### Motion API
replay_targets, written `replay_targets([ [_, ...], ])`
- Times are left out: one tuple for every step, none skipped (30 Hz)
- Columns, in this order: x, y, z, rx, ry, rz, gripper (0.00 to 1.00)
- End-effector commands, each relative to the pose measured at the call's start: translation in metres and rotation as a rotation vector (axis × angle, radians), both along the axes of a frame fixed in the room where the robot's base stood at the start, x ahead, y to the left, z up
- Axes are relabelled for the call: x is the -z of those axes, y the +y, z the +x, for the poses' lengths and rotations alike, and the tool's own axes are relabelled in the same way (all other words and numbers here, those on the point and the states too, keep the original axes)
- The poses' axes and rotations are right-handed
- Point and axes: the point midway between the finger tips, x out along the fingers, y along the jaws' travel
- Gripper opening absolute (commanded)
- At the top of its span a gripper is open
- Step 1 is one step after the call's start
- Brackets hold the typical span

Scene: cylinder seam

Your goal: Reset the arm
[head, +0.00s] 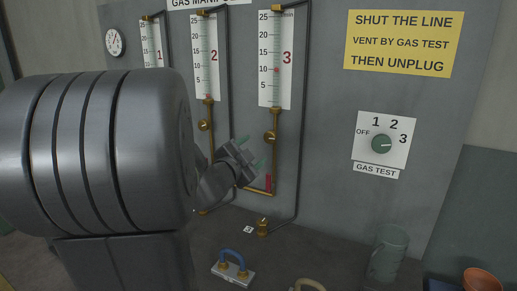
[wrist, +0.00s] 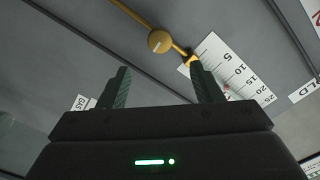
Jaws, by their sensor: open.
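My grey arm fills the left of the head view and hides part of the panel's lower left. The wrist view shows a brass valve (wrist: 159,41) on a pipe beyond the fingers, and a flow scale (wrist: 235,68) partly behind the right finger.
A GAS TEST dial (head: 382,144) sits on the panel at right, under a yellow sign (head: 403,42). On the ledge are a blue-handled piece (head: 233,266), a tan hooked piece (head: 309,285), a green cup (head: 387,254) and an orange pot (head: 482,280). The panel between line 3 and the dial is bare.

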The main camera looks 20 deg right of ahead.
Motion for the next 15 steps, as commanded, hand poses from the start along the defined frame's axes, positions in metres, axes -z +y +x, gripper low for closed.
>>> replay_targets([
  [0.0004,0.0032,-0.0024,-0.001,0.0,0.0,0.59],
  [0.0006,0.0044,-0.0033,-0.001,0.0,0.001,0.59],
  [0.0006,0.0054,-0.0045,0.0,0.001,0.001,0.59],
  [0.0006,0.0059,-0.005,0.0,0.001,0.001,0.59],
  [0.0006,0.0063,-0.0054,0.0,0.001,0.001,0.59],
  [0.0006,0.0065,-0.0057,0.0,0.001,0.001,0.59],
  [0.0005,0.0066,-0.0059,0.0,0.001,0.001,0.59],
  [0.0005,0.0066,-0.0059,0.0,0.001,0.001,0.59],
  [0.0005,0.0065,-0.0058,0.0,0.001,0.001,0.59],
  [0.0005,0.0065,-0.0058,0.0,0.001,0.001,0.59],
  [0.0005,0.0065,-0.0058,0.0,0.001,0.001,0.59],
  [0.0005,0.0064,-0.0057,0.0,0.001,0.001,0.59],
  [0.0004,0.0064,-0.0056,0.0,0.001,0.001,0.59],
  [0.0004,0.0062,-0.0055,0.0,0.001,0.001,0.59],
  [0.0005,0.0057,-0.0051,0.0,0.001,0.001,0.59],
])
